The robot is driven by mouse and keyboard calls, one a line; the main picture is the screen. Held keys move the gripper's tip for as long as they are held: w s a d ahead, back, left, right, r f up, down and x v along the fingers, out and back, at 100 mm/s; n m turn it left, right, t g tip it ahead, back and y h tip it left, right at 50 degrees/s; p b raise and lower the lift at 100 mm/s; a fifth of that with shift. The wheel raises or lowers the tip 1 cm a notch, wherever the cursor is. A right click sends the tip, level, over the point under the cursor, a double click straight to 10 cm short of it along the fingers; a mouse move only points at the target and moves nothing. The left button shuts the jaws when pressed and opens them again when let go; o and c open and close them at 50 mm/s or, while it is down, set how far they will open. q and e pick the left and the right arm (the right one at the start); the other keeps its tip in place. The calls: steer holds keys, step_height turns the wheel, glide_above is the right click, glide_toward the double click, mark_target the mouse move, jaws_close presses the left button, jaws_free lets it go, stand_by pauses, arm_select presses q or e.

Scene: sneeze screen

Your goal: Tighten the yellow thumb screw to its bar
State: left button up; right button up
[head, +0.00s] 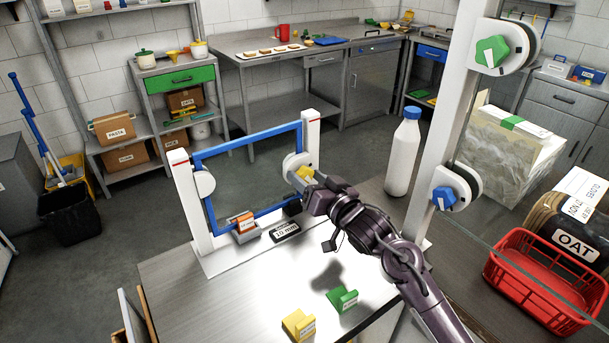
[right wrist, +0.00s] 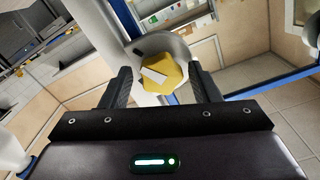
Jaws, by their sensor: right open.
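The yellow thumb screw (head: 305,172) is a faceted knob with a white bar mark, on a round white mount on the right post (head: 310,135) of the small blue-framed screen (head: 247,145). In the right wrist view the yellow thumb screw (right wrist: 161,73) sits between the two dark fingers, its white mark slanted. My right gripper (right wrist: 163,88) is open around it, with a gap visible at each side. In the head view my right gripper (head: 311,184) reaches the knob from the right and partly hides it. My left gripper is not in view.
A "10 mm" label block (head: 286,232) and an orange card holder (head: 246,226) stand by the screen's foot. Green (head: 342,299) and yellow (head: 299,325) holders lie nearer. A white bottle (head: 403,152) and a tall post with a green knob (head: 492,51) and blue knob (head: 444,198) stand right.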

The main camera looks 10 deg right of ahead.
steer(key=shift+p+v, duration=0.55)
steer(key=shift+v, duration=0.35)
steer(key=p+v, duration=0.2)
steer(key=v, duration=0.2)
steer(key=shift+s, duration=0.2)
